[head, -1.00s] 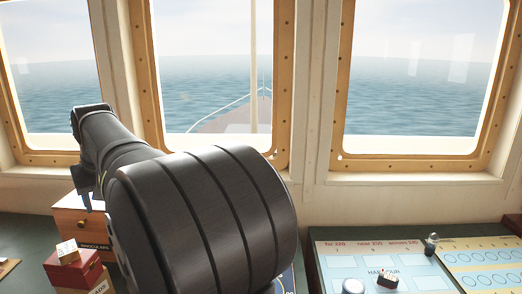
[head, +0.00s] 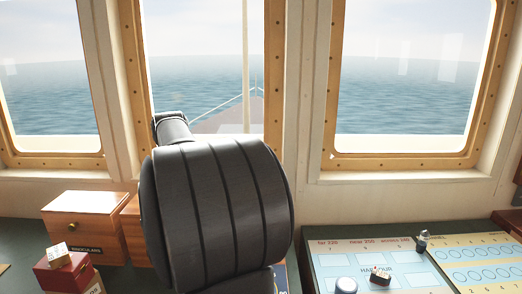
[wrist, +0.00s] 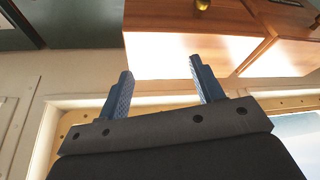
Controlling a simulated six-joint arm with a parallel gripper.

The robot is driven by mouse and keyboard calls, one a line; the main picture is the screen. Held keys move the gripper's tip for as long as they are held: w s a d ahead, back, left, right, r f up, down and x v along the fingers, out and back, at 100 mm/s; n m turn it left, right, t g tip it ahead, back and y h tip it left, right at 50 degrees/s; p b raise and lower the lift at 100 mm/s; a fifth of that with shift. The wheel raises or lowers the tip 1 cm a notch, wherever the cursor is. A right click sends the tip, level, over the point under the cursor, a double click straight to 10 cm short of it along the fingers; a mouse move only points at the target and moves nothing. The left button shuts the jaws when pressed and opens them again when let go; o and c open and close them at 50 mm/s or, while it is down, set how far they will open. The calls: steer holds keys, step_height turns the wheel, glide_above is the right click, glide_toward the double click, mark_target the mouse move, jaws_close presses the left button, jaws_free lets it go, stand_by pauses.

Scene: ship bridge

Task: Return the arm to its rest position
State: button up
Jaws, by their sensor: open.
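My gripper (wrist: 158,92) shows in the wrist view. Its two blue ridged fingers stand apart with nothing between them. Beyond the fingertips is a wooden box (wrist: 165,55) with a brass knob, and the window frame shows behind the fingers. In the head view my dark arm fills the middle, in front of the centre window. The gripper itself is hidden there behind the arm.
In the head view, a wooden binoculars box (head: 85,222) and a red box (head: 68,273) with a small white block (head: 58,255) on it stand at left. At right lie a harbour chart board (head: 325,262), a small dark-and-white block (head: 380,275), a metal figure (head: 422,242) and a pale disc (head: 345,285).

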steer(key=w+d+f+m+h, duration=0.1)
steer(key=d+f+m, duration=0.1)
steer(key=d, duration=1)
steer(key=w+d+f+m+h, duration=0.1)
steer(key=d+m, duration=0.3)
steer(key=d, duration=0.9)
steer(key=w+d+f+m+h, duration=0.1)
steer(key=w+d+f+m, duration=0.2)
steer(key=d, duration=0.9)
steer(key=shift+d+f+h, duration=0.15)
steer(key=shift+f+h, duration=0.15)
steer(key=shift+f, duration=0.15)
steer(key=shift+o, duration=0.2)
